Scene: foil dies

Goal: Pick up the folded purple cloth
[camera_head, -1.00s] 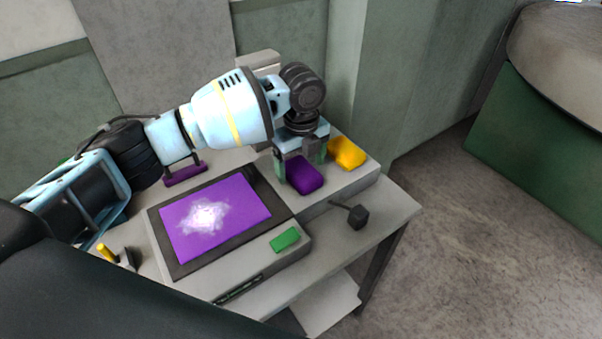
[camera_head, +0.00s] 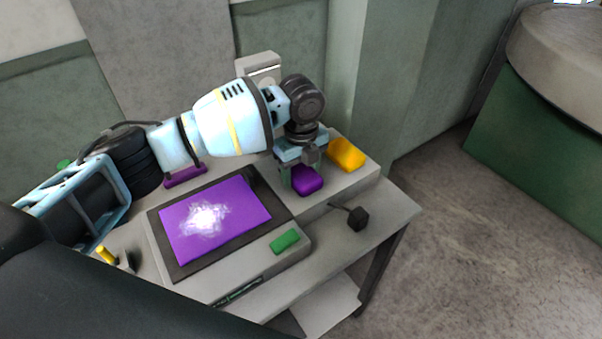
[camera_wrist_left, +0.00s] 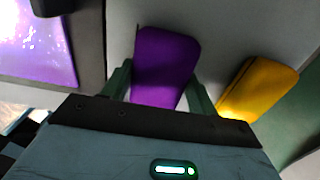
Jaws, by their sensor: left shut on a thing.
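The folded purple cloth (camera_head: 307,181) lies on the light grey top of the machine, left of a yellow folded cloth. My left gripper (camera_head: 300,178) points down at it and is shut on it. In the left wrist view the purple cloth (camera_wrist_left: 164,66) sits between the two green fingers (camera_wrist_left: 158,92), one at each side. Its near end is hidden by the gripper body. I cannot tell whether the cloth is clear of the surface. My right gripper is not in view.
The yellow folded cloth (camera_head: 346,154) lies close on the right and also shows in the left wrist view (camera_wrist_left: 258,88). A purple sheet with a whitish patch (camera_head: 220,217) lies on a dark bed at left. A green block (camera_head: 285,242) and black knob (camera_head: 357,218) are in front.

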